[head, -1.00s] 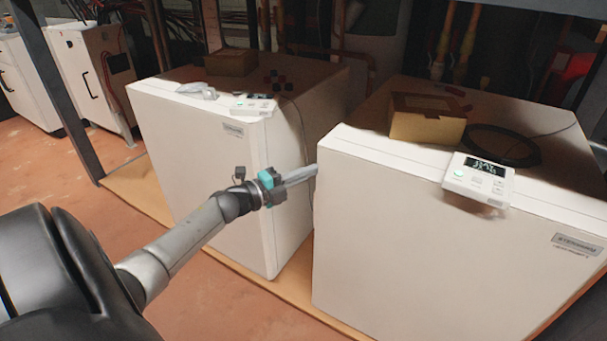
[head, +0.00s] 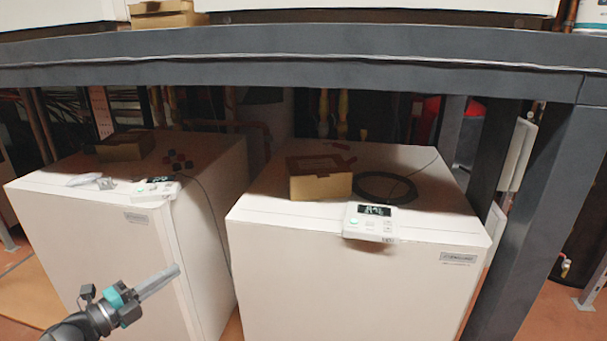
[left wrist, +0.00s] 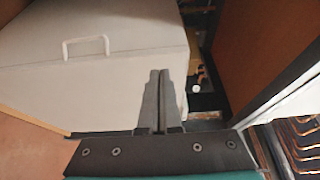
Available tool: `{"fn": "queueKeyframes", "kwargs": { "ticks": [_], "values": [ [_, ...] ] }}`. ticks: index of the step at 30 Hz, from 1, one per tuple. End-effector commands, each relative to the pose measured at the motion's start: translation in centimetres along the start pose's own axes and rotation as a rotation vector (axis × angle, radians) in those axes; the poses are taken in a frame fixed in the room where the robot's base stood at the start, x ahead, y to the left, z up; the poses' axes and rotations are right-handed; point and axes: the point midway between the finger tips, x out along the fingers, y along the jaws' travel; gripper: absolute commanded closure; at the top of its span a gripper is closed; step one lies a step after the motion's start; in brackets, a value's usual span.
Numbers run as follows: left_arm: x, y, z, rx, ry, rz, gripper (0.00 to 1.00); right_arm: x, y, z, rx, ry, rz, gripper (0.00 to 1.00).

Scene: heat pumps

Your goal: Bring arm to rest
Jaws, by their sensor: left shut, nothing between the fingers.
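My left gripper (head: 160,281) is in the lower left of the head view, in front of the left white heat pump unit (head: 85,230). Its fingers are shut and empty, and they point to the right. In the left wrist view the closed fingers (left wrist: 157,95) point straight ahead, with a white cabinet (left wrist: 105,85) with a handle beyond them. I cannot tell whether the fingertips touch anything. My right gripper is not in view.
A second white unit (head: 340,275) stands to the right, with a control panel (head: 371,221), an open cardboard box (head: 320,187) and a black cable coil (head: 386,188) on top. The left unit carries another panel (head: 154,189). A dark metal frame post (head: 525,220) stands at the right.

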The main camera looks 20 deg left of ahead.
Motion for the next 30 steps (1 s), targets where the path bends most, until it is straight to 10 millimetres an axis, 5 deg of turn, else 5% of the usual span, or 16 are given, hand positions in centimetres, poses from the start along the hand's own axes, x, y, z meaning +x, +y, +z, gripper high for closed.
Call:
{"fn": "queueKeyframes", "kwargs": {
  "ticks": [8, 17, 23, 30],
  "values": [
    [1.1, 1.7, -1.1, -0.1, -0.093, 0.017, 1.0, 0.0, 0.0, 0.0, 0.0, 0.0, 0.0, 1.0],
    [2.2, 7.2, -5.6, -0.456, -0.389, 0.116, 1.0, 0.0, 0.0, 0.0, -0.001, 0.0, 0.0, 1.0],
    [1.3, 11.1, -10.7, -0.721, -0.579, 0.236, 1.0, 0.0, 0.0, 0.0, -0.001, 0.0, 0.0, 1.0],
    [-1.5, 14.7, -19.4, -1.033, -0.782, 0.447, 1.0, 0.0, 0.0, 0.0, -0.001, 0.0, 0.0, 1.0]
  ]
}}
